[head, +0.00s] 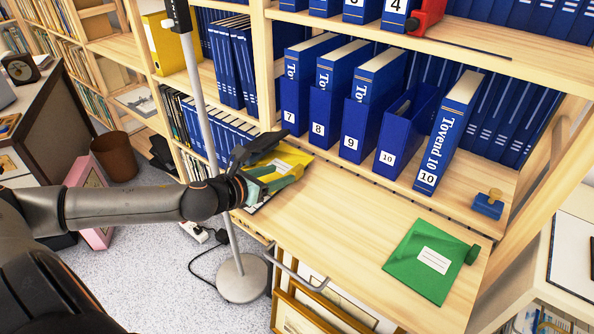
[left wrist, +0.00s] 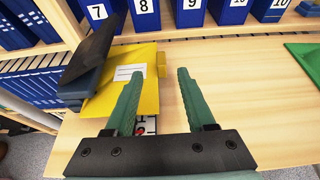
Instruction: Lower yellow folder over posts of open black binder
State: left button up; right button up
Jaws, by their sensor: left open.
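The yellow folder (head: 291,157) with a white label lies at the left end of the wooden shelf board, and it also shows in the left wrist view (left wrist: 146,92). The open black binder (head: 262,144) has its dark cover raised at the folder's left side; the cover also shows in the left wrist view (left wrist: 93,54). The folder hides much of the binder, and I cannot make out the posts. My left gripper (head: 287,172) is open, its green fingers apart, the left one overlapping the folder in the left wrist view (left wrist: 160,74). My right gripper is out of view.
A green folder (head: 430,262) lies at the board's right. Blue numbered binders (head: 363,129) stand along the back, with a blue stamp (head: 488,204) at the right end. A grey pole (head: 207,120) rises in front of the shelves. The board's middle is clear.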

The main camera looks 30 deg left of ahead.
aim_at(295, 169)
pick_arm(q)
jog(key=shift+w+d+f, duration=0.1)
jog(key=shift+w+d, duration=0.05)
jog(key=shift+w, duration=0.35)
jog(key=shift+b+x, duration=0.3)
jog(key=shift+x, duration=3.4)
grip_shut()
